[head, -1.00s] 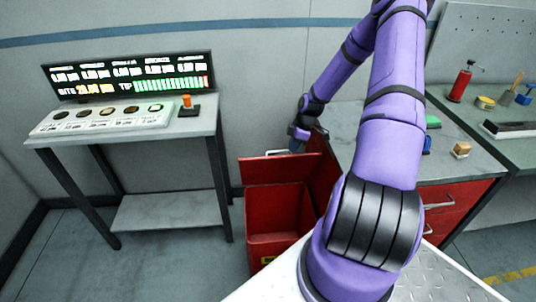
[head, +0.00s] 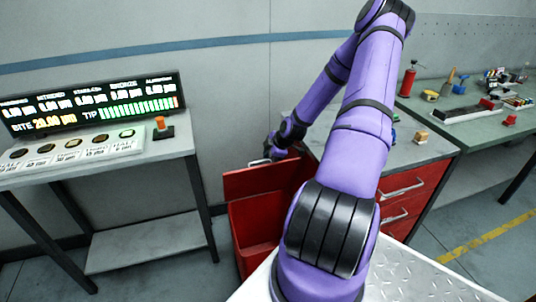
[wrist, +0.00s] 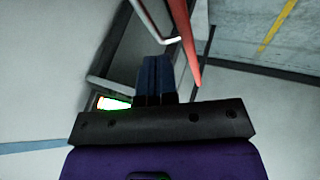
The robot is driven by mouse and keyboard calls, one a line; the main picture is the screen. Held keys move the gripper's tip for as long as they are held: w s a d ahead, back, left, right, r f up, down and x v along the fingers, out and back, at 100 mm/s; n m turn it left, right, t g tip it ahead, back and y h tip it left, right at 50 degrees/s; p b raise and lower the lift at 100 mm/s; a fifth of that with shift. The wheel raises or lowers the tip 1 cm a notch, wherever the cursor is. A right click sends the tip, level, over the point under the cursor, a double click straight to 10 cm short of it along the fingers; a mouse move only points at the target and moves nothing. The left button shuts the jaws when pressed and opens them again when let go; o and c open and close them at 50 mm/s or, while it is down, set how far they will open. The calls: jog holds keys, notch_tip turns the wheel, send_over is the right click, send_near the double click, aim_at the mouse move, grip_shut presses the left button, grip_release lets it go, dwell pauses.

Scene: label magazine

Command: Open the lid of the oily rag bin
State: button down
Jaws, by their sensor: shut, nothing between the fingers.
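The oily rag bin (head: 252,243) is a red box on the floor, partly hidden behind my arm in the head view. Its red lid (head: 258,184) stands raised at the back, with the bin's opening exposed in front. A grey bar handle (head: 257,162) is on the lid's upper edge. My gripper (head: 270,153) is beside the lid's top, near the handle. In the wrist view my gripper's dark fingers (wrist: 155,68) are together and empty. The lid shows there as a thin red edge (wrist: 184,38) with its grey handle (wrist: 152,28) near the fingertips; contact is unclear.
A stand with a lit display (head: 95,105) and a button panel (head: 75,148) is left of the bin. A red-drawered cabinet (head: 408,192) stands to the right, behind my arm. A green workbench (head: 450,122) with tools is farther right. The wall is close behind the bin.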

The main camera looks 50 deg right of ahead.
aim_at(261, 161)
jog(key=x, duration=0.7)
jog(key=w+d+r+g+y, duration=0.1)
jog(key=w+d+g+y, duration=0.1)
jog(key=w, duration=0.5)
jog(key=d+g, duration=0.1)
jog(key=d, duration=0.1)
jog(key=shift+w+d+r+m+g, duration=0.3)
jog(key=shift+d+r+m+g, duration=0.1)
dwell(0.3)
